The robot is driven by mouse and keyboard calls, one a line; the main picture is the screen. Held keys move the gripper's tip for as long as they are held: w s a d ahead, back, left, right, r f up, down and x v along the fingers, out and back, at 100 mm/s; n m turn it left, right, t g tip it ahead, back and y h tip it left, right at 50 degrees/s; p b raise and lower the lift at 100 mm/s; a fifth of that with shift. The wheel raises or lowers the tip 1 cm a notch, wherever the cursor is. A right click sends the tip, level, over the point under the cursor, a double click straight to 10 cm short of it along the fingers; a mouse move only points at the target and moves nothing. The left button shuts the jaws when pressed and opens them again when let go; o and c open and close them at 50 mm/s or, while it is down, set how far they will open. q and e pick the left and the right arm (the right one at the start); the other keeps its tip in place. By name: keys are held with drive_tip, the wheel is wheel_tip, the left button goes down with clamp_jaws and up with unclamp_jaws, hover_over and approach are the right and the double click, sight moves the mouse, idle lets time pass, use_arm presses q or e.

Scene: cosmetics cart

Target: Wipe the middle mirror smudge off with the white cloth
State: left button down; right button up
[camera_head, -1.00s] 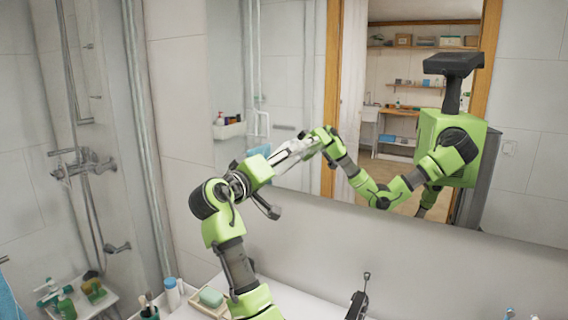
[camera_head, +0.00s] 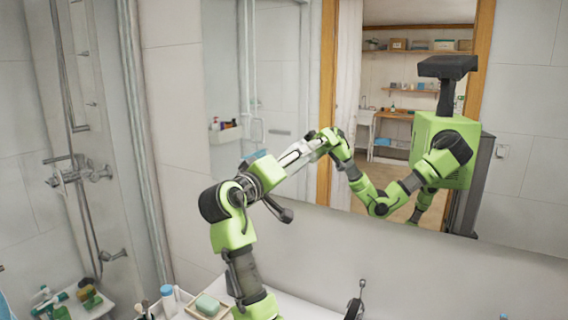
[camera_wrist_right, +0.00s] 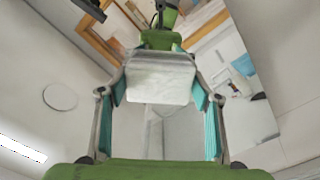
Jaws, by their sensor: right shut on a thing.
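The mirror (camera_head: 270,90) covers much of the wall. My right gripper (camera_head: 312,147) is at its surface, meeting its own reflection. In the right wrist view the same gripper (camera_wrist_right: 160,76) is shut on the white cloth (camera_wrist_right: 160,88), which spans its teal-padded fingers. I cannot tell whether the cloth presses on the glass. No smudge can be made out on the mirror. The spot behind the cloth is hidden. My left gripper is not in view.
A green soap in a wooden dish (camera_head: 193,311) and a blue-capped bottle (camera_head: 169,304) stand on the counter below my right arm. A dark faucet (camera_head: 356,303) rises at the bottom. A shower rail (camera_head: 68,100) is at left.

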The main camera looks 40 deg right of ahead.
sight(324, 164)
drive_tip(key=shift+s+d, duration=0.35)
drive_tip(key=shift+s, duration=0.85)
drive_tip(key=shift+s+d, duration=0.4)
drive_tip(key=shift+s, duration=0.85)
drive_tip(key=shift+s+d, duration=0.35)
drive_tip(key=shift+s, duration=0.85)
drive_tip(key=shift+w+a, duration=0.55)
drive_tip(key=shift+w, duration=1.3)
drive_tip(key=shift+w+a, duration=0.55)
drive_tip(key=shift+w, duration=1.3)
drive_tip(key=shift+w+a, duration=0.55)
drive_tip(key=shift+w, duration=1.3)
drive_tip(key=shift+s, duration=0.1)
drive_tip(key=shift+v, duration=2.95)
drive_tip(key=shift+b+v, duration=0.4)
drive_tip(key=shift+v, duration=1.2)
